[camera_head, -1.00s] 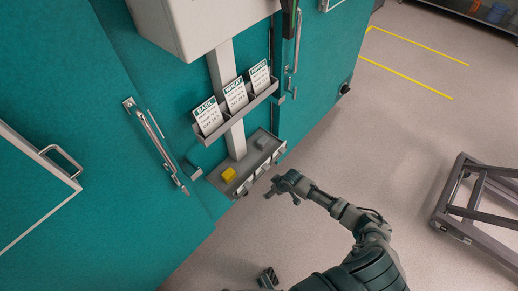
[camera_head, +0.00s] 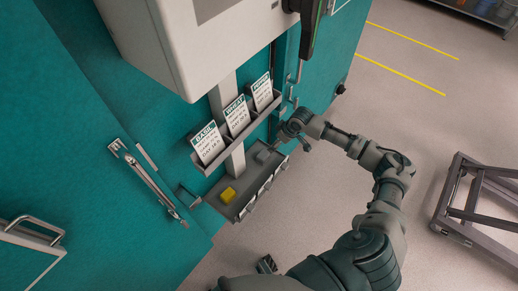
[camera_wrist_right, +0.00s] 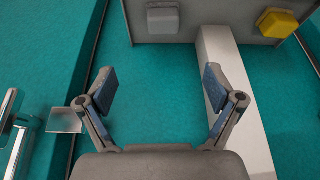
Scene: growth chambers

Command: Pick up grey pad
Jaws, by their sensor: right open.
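The grey pad (camera_head: 263,156) is a small block in the far end of the grey tray (camera_head: 222,209) on the teal chamber front. In the right wrist view the grey pad (camera_wrist_right: 162,20) is at the top, ahead of and apart from the fingers. A yellow pad (camera_head: 228,195) lies nearer in the same tray; it also shows at the top right of the right wrist view (camera_wrist_right: 278,22). My right gripper (camera_wrist_right: 159,85) is open and empty. In the head view it is beside the tray's far end, its fingers partly hidden. My left gripper is not in view.
A rack (camera_head: 197,157) with three labelled cards is above the tray on a pale upright post. A grey cabinet box (camera_head: 165,50) juts out above it. Door handles (camera_head: 150,185) stick out at left. A metal frame (camera_head: 470,222) stands on the open floor at right.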

